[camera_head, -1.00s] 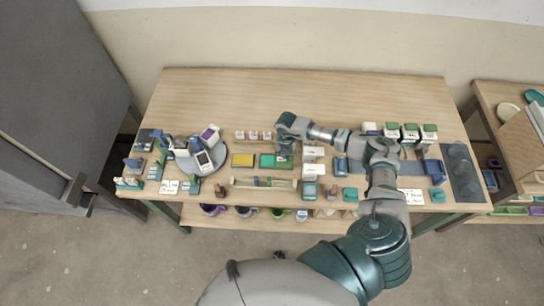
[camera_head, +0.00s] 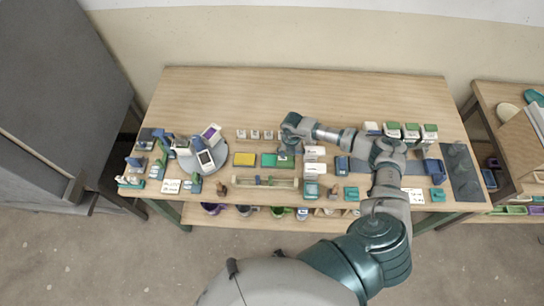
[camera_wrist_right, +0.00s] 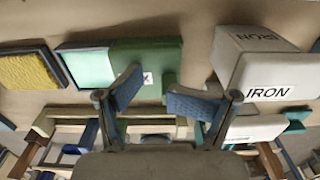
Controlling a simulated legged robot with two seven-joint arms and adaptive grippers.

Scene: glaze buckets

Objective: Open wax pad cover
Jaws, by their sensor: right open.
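The wax pad appears to be the low green box (camera_head: 270,160) near the middle of the table. In the right wrist view its left part shows a pale mint surface (camera_wrist_right: 88,68), and a darker green cover (camera_wrist_right: 147,58) lies over the right part. A small green tab (camera_wrist_right: 169,84) stands at the cover's near edge. My right gripper (camera_head: 286,153) is over the box's right end. In the wrist view its blue-padded fingers (camera_wrist_right: 150,92) are apart, with the tab and a small marked label between them. I cannot tell whether they touch it. My left gripper is not in view.
A yellow sponge in a dark tray (camera_wrist_right: 28,70) lies left of the pad. White IRON boxes (camera_wrist_right: 265,65) stand close on the right. A wooden rack (camera_head: 264,182) lies in front. The back of the table (camera_head: 300,88) is clear.

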